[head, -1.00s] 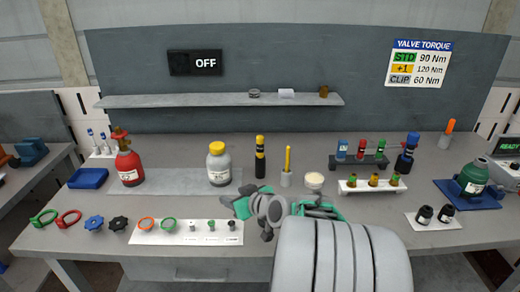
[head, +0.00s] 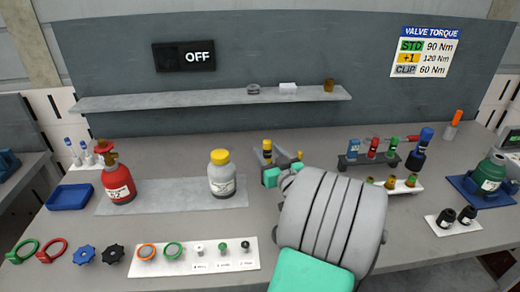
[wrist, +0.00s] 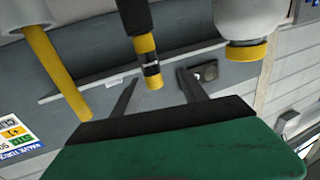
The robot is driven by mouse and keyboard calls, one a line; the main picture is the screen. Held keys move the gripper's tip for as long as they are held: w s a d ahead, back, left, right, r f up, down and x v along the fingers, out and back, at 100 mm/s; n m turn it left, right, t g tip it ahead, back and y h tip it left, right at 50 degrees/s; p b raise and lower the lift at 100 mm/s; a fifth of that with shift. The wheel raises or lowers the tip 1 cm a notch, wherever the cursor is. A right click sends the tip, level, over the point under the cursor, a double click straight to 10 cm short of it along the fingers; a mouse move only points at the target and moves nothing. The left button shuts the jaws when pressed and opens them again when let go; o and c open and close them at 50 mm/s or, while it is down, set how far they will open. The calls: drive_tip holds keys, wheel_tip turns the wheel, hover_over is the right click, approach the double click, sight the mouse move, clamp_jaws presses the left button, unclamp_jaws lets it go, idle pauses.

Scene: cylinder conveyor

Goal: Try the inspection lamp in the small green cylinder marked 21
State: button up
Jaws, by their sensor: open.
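A slim black-and-yellow stick (head: 267,149), which looks like the inspection lamp, stands upright on the bench. My gripper (head: 279,163) is low at it, with its fingers open. In the wrist view, which is upside down, the stick (wrist: 150,62) shows between the two spread fingers (wrist: 160,95); I cannot tell whether either touches it. A squat green cylinder (head: 489,174) with a white label stands on a blue mat at the far right. Its number is too small to read.
A grey bottle with a yellow cap (head: 221,178) and a red cylinder (head: 119,180) stand left of my gripper. A yellow rod (wrist: 57,75) is close beside it. A shelf (head: 210,103) runs behind.

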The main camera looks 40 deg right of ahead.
sight(265, 141)
drive_tip(key=p+x, duration=0.1)
drive_tip(key=x, duration=0.2)
drive_tip(key=d+p+x, duration=0.1)
drive_tip(key=p+x, duration=0.1)
drive_tip(key=x, duration=0.1)
drive_tip(key=shift+s+d+r, duration=0.1)
drive_tip(key=shift+s+r, duration=0.05)
drive_tip(key=shift+w+d, duration=0.1)
drive_tip(key=shift+w, duration=0.2)
clamp_jaws()
